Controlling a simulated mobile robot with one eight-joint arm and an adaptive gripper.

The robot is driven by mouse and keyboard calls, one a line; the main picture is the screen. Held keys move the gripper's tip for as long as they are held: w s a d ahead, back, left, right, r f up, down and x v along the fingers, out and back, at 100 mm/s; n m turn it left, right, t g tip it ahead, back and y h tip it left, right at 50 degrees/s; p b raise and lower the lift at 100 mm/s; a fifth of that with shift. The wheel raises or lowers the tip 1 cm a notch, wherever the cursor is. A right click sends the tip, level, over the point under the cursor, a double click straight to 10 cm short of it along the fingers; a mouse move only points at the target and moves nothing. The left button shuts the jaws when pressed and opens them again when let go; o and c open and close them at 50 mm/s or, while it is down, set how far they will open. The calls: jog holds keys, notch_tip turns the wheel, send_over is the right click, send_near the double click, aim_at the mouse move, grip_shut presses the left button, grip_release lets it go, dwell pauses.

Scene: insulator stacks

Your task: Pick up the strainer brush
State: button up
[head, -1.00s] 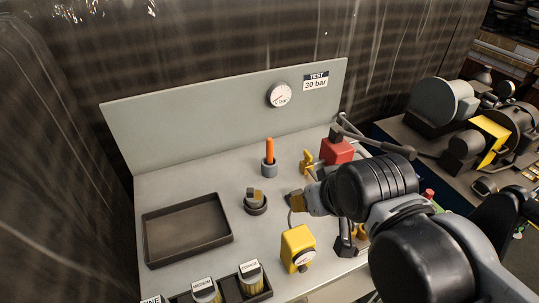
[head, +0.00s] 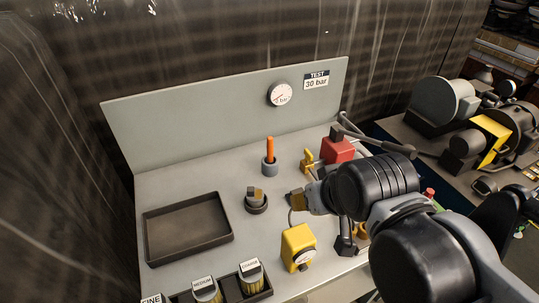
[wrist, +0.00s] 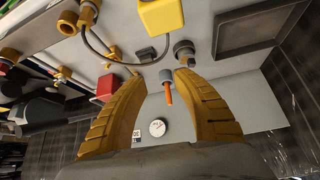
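An upright orange handle (head: 270,149) stands in a small grey cup (head: 269,168) near the back panel. It looks like the strainer brush, but its lower end is hidden in the cup. My gripper (head: 293,201) is to the right of the cup and nearer the front, apart from it. In the wrist view, the two yellow fingers of my gripper (wrist: 158,78) are spread wide with nothing held between them. The orange handle (wrist: 169,96) and the grey cup (wrist: 165,76) show beyond, in the gap between the fingers.
A dark round piece (head: 257,204) stands left of my gripper. An empty dark tray (head: 187,259) lies at left. A yellow block (head: 298,246) with a dial, labelled brushes (head: 250,278) at the front and a red block (head: 336,151) are around. The bench between tray and cup is clear.

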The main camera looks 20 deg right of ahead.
jog(key=shift+o, duration=1.2)
jog(key=w+r+p, duration=0.2)
jog(key=w+r, duration=0.2)
jog(key=w, duration=0.4)
jog(key=g+p, duration=0.3)
jog(key=p, duration=0.1)
send_near(271, 144)
jog(key=b+x, duration=0.2)
jog(key=x, duration=0.4)
jog(key=shift+w+a+f, duration=0.15)
jog(key=shift+w+f, duration=0.1)
jog(key=shift+f, duration=0.05)
jog(key=b+x, duration=0.2)
jog(key=x, duration=0.4)
jog(key=shift+b, duration=0.4)
jog(key=shift+r, duration=0.1)
jog(key=shift+s, duration=0.1)
grip_shut()
